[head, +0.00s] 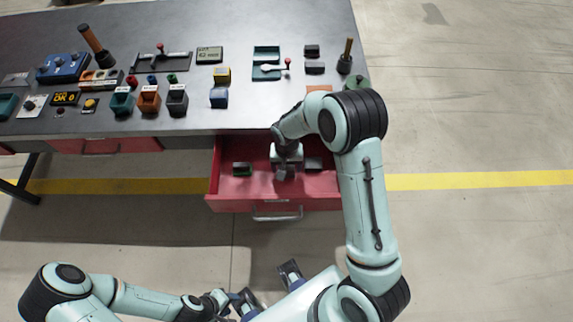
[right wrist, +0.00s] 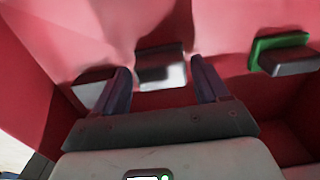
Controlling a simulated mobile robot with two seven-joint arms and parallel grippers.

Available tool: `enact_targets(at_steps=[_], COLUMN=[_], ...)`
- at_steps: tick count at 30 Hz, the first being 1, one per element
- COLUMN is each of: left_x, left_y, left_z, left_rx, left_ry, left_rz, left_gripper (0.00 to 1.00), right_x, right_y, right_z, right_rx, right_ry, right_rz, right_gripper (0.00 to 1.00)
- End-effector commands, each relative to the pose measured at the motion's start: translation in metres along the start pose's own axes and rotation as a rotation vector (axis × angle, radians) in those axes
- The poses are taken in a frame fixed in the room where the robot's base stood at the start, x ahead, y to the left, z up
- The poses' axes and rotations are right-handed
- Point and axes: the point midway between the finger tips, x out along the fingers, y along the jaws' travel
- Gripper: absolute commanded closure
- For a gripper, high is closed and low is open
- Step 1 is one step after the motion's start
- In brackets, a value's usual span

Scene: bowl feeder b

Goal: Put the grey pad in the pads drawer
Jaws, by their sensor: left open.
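A red drawer (head: 222,196) under the bench stands open. My right gripper (head: 286,168) reaches down into it with its fingers apart. A grey pad (right wrist: 162,70) is on the drawer floor between and just beyond the two fingertips in the right wrist view, with a visible gap to each finger. A darker pad (head: 313,163) lies to its right in the head view. A dark pad with green under it (head: 242,169) lies to its left. My left gripper (head: 240,300) is open and empty at the bottom of the head view, far from the drawer.
The drawer's front handle (head: 277,216) faces me. The bench top (head: 230,30) holds small coloured bins (head: 149,99), a blue box with knobs (head: 63,67), a green fixture (head: 266,58) and upright handles. Another red drawer (head: 105,145) at the left is closed.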

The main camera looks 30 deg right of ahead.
Motion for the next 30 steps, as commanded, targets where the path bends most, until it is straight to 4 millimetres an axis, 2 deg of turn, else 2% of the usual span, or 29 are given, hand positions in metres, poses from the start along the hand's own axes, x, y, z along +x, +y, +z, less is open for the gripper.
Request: enact_targets(at_steps=[9,13,17,24,30], left_x=[-0.001,-0.005,-0.006,-0.011,-0.013], left_y=[0.001,0.002,0.003,0.004,0.006], left_z=[0.0,-0.001,-0.001,-0.002,-0.003], left_rx=[0.0,0.001,0.001,0.002,0.002], left_ry=[0.001,0.002,0.003,0.005,0.006], left_rz=[0.0,0.001,0.001,0.002,0.002], left_gripper=[0.57,0.57,0.57,0.57,0.57], right_x=[-0.001,-0.01,-0.033,-0.086,-0.115], right_y=[0.0,-0.001,-0.001,-0.001,-0.001], right_z=[0.0,-0.001,-0.002,-0.001,-0.001], right_rx=[0.0,0.0,0.001,0.0,0.0], right_ry=[0.0,0.003,0.006,0.005,0.002], right_rz=[0.0,-0.002,-0.004,-0.004,-0.001], right_gripper=[0.16,0.16,0.16,0.16,0.16])
